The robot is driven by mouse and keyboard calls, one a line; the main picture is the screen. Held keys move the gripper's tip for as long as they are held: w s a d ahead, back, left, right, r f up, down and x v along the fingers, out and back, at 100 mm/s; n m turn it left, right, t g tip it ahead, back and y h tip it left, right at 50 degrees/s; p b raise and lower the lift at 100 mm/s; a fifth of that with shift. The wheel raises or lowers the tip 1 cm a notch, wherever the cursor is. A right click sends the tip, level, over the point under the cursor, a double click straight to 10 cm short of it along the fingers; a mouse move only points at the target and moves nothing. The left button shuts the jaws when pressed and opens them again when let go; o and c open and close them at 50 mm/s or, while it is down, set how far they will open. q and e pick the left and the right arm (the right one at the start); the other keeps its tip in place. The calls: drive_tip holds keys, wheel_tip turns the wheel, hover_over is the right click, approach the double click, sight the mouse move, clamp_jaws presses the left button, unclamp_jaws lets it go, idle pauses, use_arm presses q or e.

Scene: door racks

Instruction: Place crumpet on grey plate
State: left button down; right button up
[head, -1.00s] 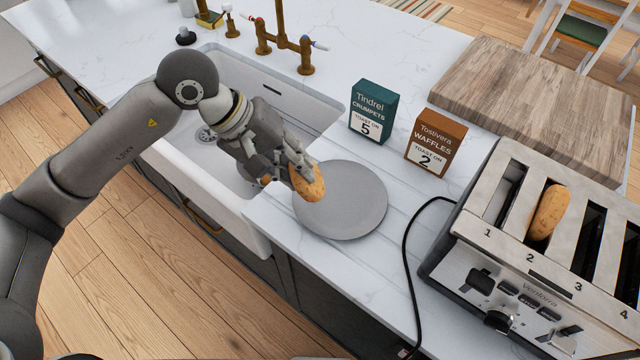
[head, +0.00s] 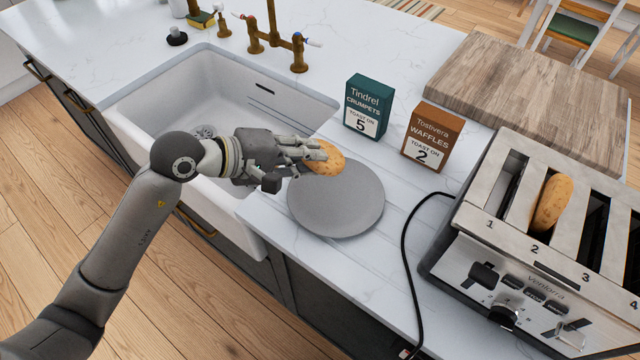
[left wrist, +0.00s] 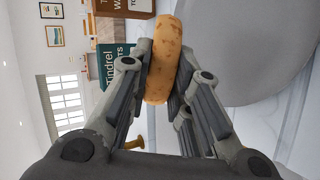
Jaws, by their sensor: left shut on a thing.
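My left gripper (head: 306,152) is shut on a round golden-brown crumpet (head: 328,160). It holds the crumpet over the far left part of the grey plate (head: 337,212), and whether they touch cannot be told. In the left wrist view the crumpet (left wrist: 163,60) sits edge-on between the two fingers, with the grey plate (left wrist: 240,45) to its right. The plate lies flat and bare on the white counter. A second crumpet-like piece (head: 551,203) stands in toaster slot 2. My right gripper does not show.
The toaster (head: 525,290) stands at the right, its black cord running along the counter. A green crumpets box (head: 368,105) and a brown waffles box (head: 433,137) stand behind the plate. A wooden board (head: 535,90) lies behind the toaster. The white sink (head: 215,95) is at the left.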

use_arm(q)
wheel_tip(320, 180, down, 4)
drive_tip(key=shift+f+b, duration=0.15)
drive_tip(key=shift+b, duration=0.95)
drive_tip(key=shift+f+b, duration=0.75)
drive_tip(key=shift+b, duration=0.15)
drive_tip(key=c, duration=1.5)
unclamp_jaws()
drive_tip(key=b+v, duration=0.1)
drive_tip(key=v, duration=0.7)
drive_tip(key=shift+f+b, duration=0.1)
drive_tip(key=shift+b, duration=0.2)
